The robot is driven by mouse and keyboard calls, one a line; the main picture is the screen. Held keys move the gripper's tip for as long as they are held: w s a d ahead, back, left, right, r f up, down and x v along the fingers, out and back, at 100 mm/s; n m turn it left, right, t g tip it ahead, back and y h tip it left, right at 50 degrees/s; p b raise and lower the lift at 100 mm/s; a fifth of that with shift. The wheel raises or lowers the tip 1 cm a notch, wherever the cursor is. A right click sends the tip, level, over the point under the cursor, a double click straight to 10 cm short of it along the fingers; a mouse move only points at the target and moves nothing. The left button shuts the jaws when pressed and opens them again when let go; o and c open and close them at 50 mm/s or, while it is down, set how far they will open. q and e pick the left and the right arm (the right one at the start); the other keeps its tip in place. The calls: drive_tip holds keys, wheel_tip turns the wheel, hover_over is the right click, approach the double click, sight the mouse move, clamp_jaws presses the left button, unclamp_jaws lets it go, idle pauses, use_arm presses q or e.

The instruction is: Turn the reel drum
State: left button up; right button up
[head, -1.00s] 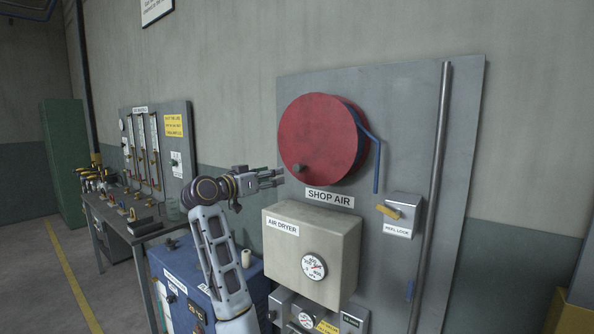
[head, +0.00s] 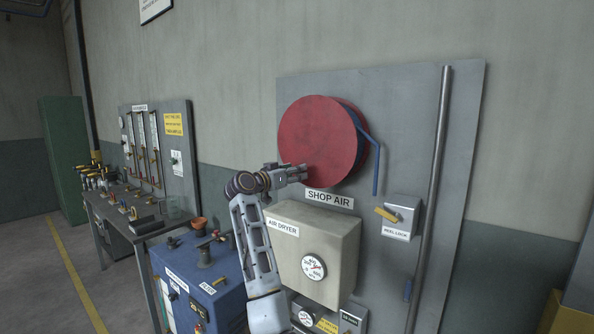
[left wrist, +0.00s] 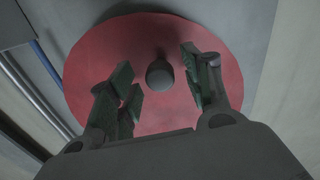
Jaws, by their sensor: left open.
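The red reel drum (head: 322,135) is mounted on the grey wall panel above the SHOP AIR label. It also fills much of the left wrist view (left wrist: 150,40). A dark round knob (left wrist: 159,73) stands out from the drum's face. My left gripper (head: 303,173) is at the drum's lower left edge and hides the knob in the head view. In the left wrist view its open fingers (left wrist: 160,88) are on either side of the knob, with gaps on both sides and nothing gripped. My right gripper is not in view.
A reel lock with a yellow lever (head: 386,214) is on the panel at the lower right of the drum. The beige air dryer box (head: 318,250) juts out below the drum. A blue cabinet (head: 205,285) stands at lower left. A vertical pipe (head: 432,190) runs along the panel.

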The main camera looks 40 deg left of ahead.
use_arm(q)
drive_tip(key=shift+w, duration=0.9)
clamp_jaws()
